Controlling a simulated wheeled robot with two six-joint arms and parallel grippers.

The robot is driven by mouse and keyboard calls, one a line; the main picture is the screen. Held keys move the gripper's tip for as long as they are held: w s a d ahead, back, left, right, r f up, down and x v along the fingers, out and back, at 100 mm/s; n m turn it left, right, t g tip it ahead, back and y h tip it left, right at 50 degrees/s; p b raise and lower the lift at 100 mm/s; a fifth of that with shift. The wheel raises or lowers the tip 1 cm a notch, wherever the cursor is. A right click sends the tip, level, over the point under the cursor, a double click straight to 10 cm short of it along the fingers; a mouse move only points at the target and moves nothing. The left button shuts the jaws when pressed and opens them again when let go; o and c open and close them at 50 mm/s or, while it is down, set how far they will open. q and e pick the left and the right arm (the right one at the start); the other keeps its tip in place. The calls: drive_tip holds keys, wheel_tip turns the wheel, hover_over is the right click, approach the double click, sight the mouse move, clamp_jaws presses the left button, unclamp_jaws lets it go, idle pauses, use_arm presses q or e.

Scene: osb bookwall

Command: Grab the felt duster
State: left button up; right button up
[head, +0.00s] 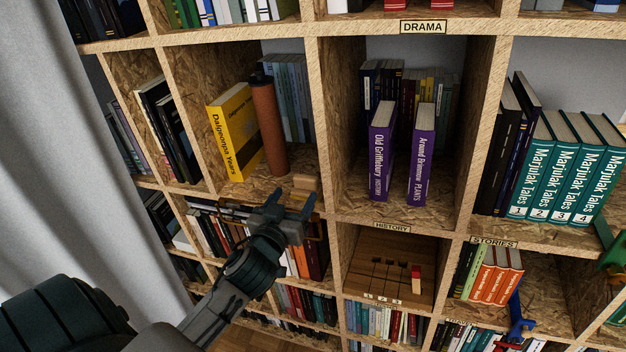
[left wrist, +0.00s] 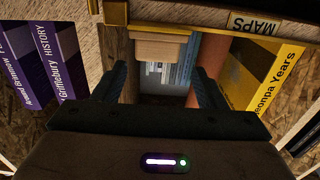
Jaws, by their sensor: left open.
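A light wooden block (head: 306,183), which looks like the felt duster, lies near the front of a shelf compartment. It also shows in the left wrist view (left wrist: 158,48), where I cannot make out a felt face. My left gripper (head: 291,203) is open and empty, just in front of the compartment's front edge and close to the block. In the left wrist view, the two fingers (left wrist: 160,78) stand apart, with the block beyond them near the top. My right gripper is not in view.
A brown cylinder (head: 268,125) stands behind the block, beside a yellow book (head: 236,130). A row of grey-blue books (head: 289,95) stands at the back. A wooden upright (head: 323,130) bounds the compartment on the right.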

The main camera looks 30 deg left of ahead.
sight(307, 176)
use_arm(q)
drive_tip(key=w, duration=0.1)
drive_tip(key=w+p, duration=0.1)
drive_tip(key=w+r, duration=0.1)
drive_tip(key=shift+a, duration=0.35)
drive_tip(key=shift+w+a+f+p, duration=0.15)
drive_tip(key=shift+w+f+p, duration=0.15)
drive_tip(key=shift+w, duration=0.4)
drive_tip(key=p+x, duration=0.2)
drive_tip(key=x, duration=0.2)
drive_tip(key=shift+w+r+p, duration=0.1)
drive_tip(key=shift+w+p, duration=0.05)
drive_tip(key=shift+p, duration=0.15)
drive_tip(key=shift+w+f, duration=0.25)
drive_tip(key=shift+w, duration=0.2)
drive_tip(key=c, duration=0.8)
drive_tip(key=shift+r, duration=0.15)
